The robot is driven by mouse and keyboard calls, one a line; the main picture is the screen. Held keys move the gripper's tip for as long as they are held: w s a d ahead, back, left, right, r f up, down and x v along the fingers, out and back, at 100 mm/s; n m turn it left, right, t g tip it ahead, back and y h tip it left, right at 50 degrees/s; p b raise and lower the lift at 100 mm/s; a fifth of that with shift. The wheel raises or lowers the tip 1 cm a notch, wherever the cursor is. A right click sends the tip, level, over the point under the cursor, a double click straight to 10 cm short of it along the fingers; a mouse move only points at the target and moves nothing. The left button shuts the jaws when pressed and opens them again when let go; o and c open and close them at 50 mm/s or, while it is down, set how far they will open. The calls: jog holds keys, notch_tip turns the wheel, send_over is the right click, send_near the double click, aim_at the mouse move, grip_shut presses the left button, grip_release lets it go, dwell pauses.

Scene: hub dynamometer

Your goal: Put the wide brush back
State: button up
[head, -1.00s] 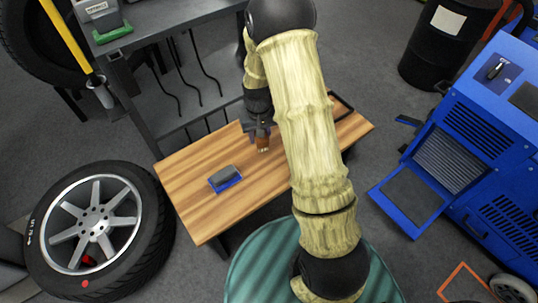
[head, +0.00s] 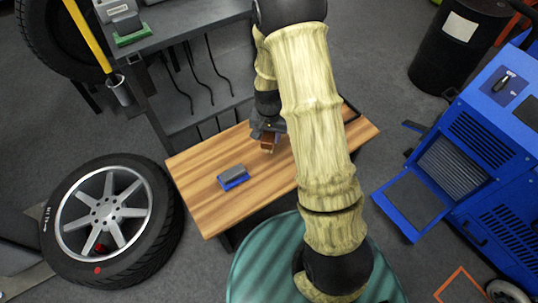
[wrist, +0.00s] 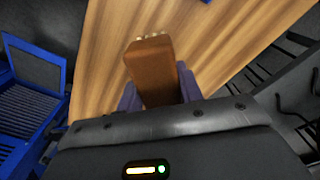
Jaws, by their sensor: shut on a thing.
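My gripper (head: 268,136) is shut on a brown brush with a pale tip, the wide brush (head: 267,147). In the wrist view the brush (wrist: 154,72) stands out between the two dark bluish fingers of my gripper (wrist: 160,92), its pale bristly end away from the palm. In the head view it is over the back half of the wooden tabletop (head: 210,208). I cannot tell its exact height above the wood. My arm hides part of the table's right side.
A blue block with a grey top (head: 233,177) lies on the tabletop, left of the brush. A grey rack with hooks (head: 200,80) stands behind. A wheel (head: 108,222) is at the left, a blue machine (head: 470,150) at the right. The table's front left is clear.

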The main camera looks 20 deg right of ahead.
jog(key=shift+d+f, duration=0.1)
jog(key=shift+d, duration=0.1)
jog(key=shift+s+f, duration=0.1)
jog(key=shift+f, duration=0.25)
jog(key=b, duration=0.2)
send_over(270, 157)
jog(key=f, duration=0.4)
jog(key=shift+s+f, duration=0.3)
jog(key=shift+w+f, duration=0.1)
jog(key=shift+f, duration=0.35)
jog(key=shift+f+b, duration=0.9)
jog(key=shift+f, duration=0.95)
jog(key=shift+f, duration=0.1)
jog(key=o, duration=1)
jog(key=shift+c, duration=0.2)
